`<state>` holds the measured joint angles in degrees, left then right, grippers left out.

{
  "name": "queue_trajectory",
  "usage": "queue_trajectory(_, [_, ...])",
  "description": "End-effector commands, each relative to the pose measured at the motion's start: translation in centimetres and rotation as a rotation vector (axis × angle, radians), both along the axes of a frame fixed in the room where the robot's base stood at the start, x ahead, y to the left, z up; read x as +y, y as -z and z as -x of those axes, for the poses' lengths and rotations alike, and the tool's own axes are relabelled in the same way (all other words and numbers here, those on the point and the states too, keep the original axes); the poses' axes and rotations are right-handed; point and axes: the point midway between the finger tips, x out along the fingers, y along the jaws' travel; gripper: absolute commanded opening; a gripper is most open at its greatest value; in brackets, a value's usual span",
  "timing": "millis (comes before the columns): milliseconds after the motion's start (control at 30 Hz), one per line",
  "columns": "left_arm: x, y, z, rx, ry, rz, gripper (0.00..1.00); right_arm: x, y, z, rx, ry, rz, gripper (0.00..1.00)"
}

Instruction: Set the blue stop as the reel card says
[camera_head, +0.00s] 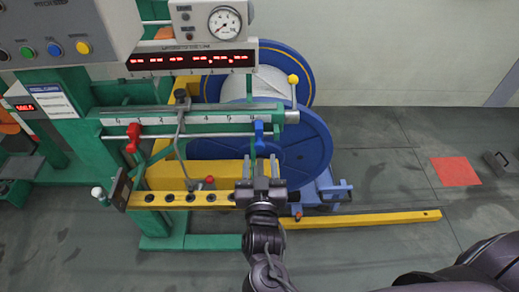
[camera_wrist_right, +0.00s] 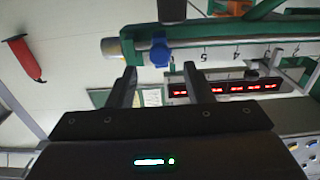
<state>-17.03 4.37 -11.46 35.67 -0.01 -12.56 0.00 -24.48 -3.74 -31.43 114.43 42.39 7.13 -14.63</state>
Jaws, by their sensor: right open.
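The blue stop (camera_head: 259,135) sits on the thin rod under the numbered scale (camera_head: 185,121), near its right end. A red stop (camera_head: 133,138) sits on the same rod near the left end. My right gripper (camera_head: 263,166) is open and just below the blue stop in the head view. In the right wrist view, the blue stop (camera_wrist_right: 160,52) shows in the gap between the two open fingertips (camera_wrist_right: 159,69), with nothing held. A white card with a blue header (camera_head: 54,101) is on the machine at the left; its text is too small to read. My left gripper is out of view.
A large blue reel (camera_head: 305,150) stands behind the rail. A yellow-knobbed lever (camera_head: 293,80) rises at the rail's right end. A yellow bar with holes (camera_head: 175,199) runs below. A red display (camera_head: 190,60) and dial are above.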

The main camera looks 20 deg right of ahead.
Motion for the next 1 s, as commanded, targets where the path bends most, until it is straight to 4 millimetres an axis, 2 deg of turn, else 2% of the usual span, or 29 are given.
queue_trajectory(100, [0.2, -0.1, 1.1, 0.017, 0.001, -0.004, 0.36, -0.5, -0.2, -1.8, -0.002, 0.0, 0.0, 0.46])
queue_trajectory(233, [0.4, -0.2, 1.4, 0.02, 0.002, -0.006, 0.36, -0.9, -0.1, -3.1, -0.001, 0.0, -0.001, 0.46])
queue_trajectory(567, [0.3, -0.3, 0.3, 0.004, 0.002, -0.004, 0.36, -1.0, 0.0, -3.5, 0.001, 0.0, -0.002, 0.46])
queue_trajectory(667, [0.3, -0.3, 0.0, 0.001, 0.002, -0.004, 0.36, -1.0, 0.0, -3.5, 0.002, 0.0, -0.002, 0.36])
queue_trajectory(933, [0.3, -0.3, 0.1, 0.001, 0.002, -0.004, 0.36, -1.0, 0.0, -3.5, 0.001, -0.001, -0.001, 0.01])
queue_trajectory(1000, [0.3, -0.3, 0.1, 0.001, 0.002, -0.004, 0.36, -1.0, 0.0, -3.5, 0.001, -0.001, -0.001, 0.0])
